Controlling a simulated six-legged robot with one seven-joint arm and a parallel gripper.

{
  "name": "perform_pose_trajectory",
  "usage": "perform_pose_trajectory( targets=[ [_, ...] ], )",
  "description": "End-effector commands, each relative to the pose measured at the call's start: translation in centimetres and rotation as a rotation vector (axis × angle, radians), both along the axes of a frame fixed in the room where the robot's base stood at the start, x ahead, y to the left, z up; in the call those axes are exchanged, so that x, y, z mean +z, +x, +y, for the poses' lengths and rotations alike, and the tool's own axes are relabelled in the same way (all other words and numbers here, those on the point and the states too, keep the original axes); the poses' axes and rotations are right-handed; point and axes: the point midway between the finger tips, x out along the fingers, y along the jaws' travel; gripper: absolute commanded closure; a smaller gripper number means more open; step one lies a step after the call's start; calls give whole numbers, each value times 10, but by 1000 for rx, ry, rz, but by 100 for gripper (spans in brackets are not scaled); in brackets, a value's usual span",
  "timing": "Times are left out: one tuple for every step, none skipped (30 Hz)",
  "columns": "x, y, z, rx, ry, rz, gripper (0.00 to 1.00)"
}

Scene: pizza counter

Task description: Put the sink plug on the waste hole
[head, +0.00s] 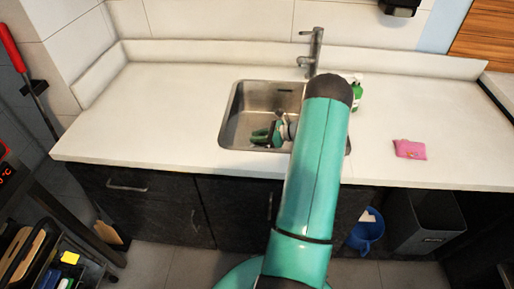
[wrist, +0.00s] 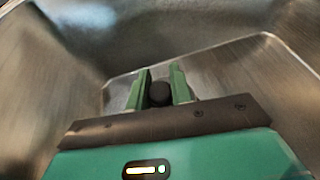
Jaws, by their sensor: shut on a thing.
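The sink basin (head: 238,112) is brushed steel and set into the white counter. My gripper (head: 264,135) is down inside the basin, and my arm covers the basin's right part. In the wrist view my gripper (wrist: 159,84) has its two green fingers on either side of a small dark round piece, the sink plug (wrist: 159,95), and is shut on it. Only the plug's dark top shows; its lower part is hidden. The basin floor (wrist: 225,75) and its sloping walls surround the fingers. The waste hole is not visible in either view.
A grey tap (head: 315,48) stands behind the basin. A green bottle (head: 357,92) is just right of my arm. A pink sponge or cloth (head: 409,149) lies on the right of the counter (head: 140,115). The counter left of the basin is clear.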

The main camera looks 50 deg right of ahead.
Motion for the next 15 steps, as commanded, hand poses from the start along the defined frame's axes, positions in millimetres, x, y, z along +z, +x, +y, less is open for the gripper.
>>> perform_pose_trajectory(
  targets=[
    [-11,0,1,2,3,1,100],
    [-15,0,1,3,1,0,100],
    [-20,0,1,3,1,0,100],
    [-23,0,1,3,1,0,100],
    [-25,0,1,2,1,0,100],
    [-27,0,1,2,1,0,100],
    [-30,0,1,2,1,0,100],
    [-33,0,1,3,1,0,100],
    [-38,0,1,2,2,0,100],
    [-43,1,1,3,1,0,100],
    [-47,1,1,2,2,0,100],
    [-54,1,1,2,2,0,100],
    [-57,1,0,2,1,0,100],
    [-61,2,0,2,1,0,100],
    [-63,2,0,2,1,0,100]
  ],
)
